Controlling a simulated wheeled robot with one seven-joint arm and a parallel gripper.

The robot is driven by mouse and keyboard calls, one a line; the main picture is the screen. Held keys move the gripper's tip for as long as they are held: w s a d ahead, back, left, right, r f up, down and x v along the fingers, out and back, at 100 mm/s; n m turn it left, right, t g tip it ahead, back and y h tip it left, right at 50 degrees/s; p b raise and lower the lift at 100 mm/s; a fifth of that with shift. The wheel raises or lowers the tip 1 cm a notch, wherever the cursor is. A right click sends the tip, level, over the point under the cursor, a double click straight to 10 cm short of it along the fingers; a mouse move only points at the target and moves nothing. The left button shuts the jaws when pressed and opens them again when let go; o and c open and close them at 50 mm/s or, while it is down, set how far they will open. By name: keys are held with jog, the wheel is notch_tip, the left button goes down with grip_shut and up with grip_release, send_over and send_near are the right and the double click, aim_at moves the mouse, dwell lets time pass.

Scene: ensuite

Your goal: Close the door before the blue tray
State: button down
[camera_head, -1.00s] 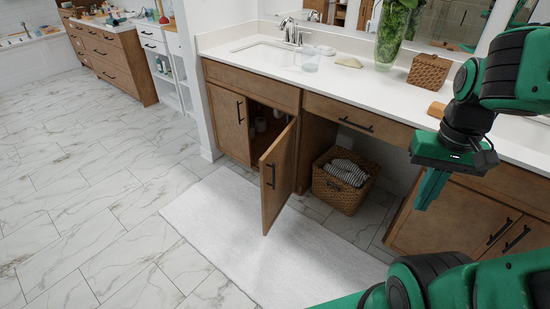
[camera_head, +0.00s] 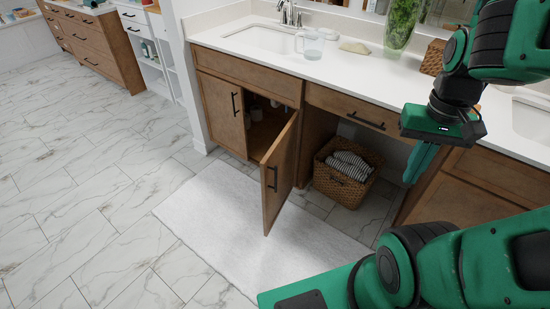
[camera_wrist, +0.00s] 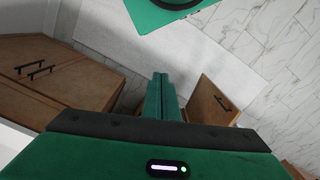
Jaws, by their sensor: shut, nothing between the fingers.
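A brown wooden cabinet door (camera_head: 279,178) under the sink stands open, swung out over the white mat, with a black bar handle on its face. The open door also shows in the wrist view (camera_wrist: 213,101). The cabinet inside is dark and holds a few small items (camera_head: 256,112). My gripper (camera_head: 412,180) is shut and empty, pointing down to the right of the door, apart from it, in front of the vanity. Its fingers show in the wrist view (camera_wrist: 160,80), pressed together. I see no blue tray.
A wicker basket (camera_head: 346,178) with striped cloth stands in the open space right of the door. A white mat (camera_head: 205,215) lies on the marble floor. A glass cup (camera_head: 313,46) and a vase (camera_head: 400,25) stand on the countertop. The floor at left is clear.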

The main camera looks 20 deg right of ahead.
jog(key=w+f+t+h, duration=0.15)
jog(key=w+f, duration=0.35)
jog(key=w, duration=0.5)
jog(key=t+y, duration=0.3)
jog(key=t, duration=0.3)
send_near(272, 161)
jog(key=s+d+r, duration=0.3)
jog(key=s+r, duration=0.1)
jog(key=s, duration=0.2)
jog(key=shift+m+h, duration=0.25)
jog(key=shift+m, duration=0.15)
jog(key=w+a+f, duration=0.1)
jog(key=w+f, duration=0.1)
jog(key=w+a+f, duration=0.1)
jog(key=w+f, duration=0.2)
jog(key=w+a+f, duration=0.2)
jog(key=w, duration=0.1)
jog(key=shift+w+f, duration=0.2)
